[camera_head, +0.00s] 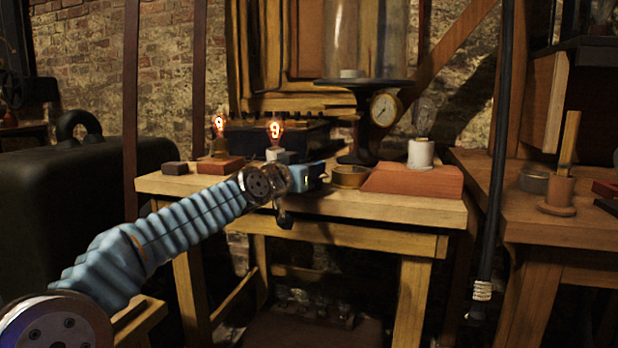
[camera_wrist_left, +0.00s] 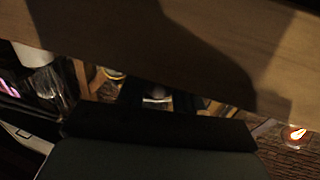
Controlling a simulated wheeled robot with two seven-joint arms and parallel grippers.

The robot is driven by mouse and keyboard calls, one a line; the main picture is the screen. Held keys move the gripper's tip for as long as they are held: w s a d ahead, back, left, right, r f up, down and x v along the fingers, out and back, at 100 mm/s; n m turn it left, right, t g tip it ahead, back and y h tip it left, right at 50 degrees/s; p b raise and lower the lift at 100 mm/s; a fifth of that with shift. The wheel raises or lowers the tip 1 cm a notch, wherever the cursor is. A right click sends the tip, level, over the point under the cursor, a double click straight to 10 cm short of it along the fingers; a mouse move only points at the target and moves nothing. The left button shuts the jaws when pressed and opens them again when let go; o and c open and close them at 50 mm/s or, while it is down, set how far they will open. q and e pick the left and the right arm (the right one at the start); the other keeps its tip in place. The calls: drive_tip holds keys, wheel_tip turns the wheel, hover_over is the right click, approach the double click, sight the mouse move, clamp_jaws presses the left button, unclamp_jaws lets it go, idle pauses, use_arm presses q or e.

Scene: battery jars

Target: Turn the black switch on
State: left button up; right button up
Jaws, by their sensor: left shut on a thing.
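My left arm comes in from the left over the wooden table, and my left gripper (camera_head: 314,174) is at the table top, between the lit bulbs and the brass ring. It is shut on a small dark thing, most likely the black switch, which the gripper mostly hides. In the left wrist view, a dark gripper part fills the bottom and the fingertips cannot be made out. One lit bulb (camera_head: 219,125) stands at the left of the table and another lit bulb (camera_head: 275,130) stands behind my wrist. A clear bulb (camera_head: 424,115) on a white base looks unlit. My right gripper is not in view.
A brass ring (camera_head: 350,177) and a red-brown block (camera_head: 413,181) lie right of my gripper. A glass jar on a stand with a gauge (camera_head: 384,110) rises behind. A small dark block (camera_head: 175,168) lies at the left end. A black pole (camera_head: 497,150) stands at the right.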

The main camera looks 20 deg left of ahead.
use_arm(q)
drive_tip(key=shift+d+f, duration=0.1)
drive_tip(key=shift+d, duration=0.05)
drive_tip(key=o, duration=0.9)
drive_tip(key=shift+s, duration=0.1)
drive_tip(key=shift+b+v, duration=1.9)
drive_tip(key=shift+v, duration=5.05)
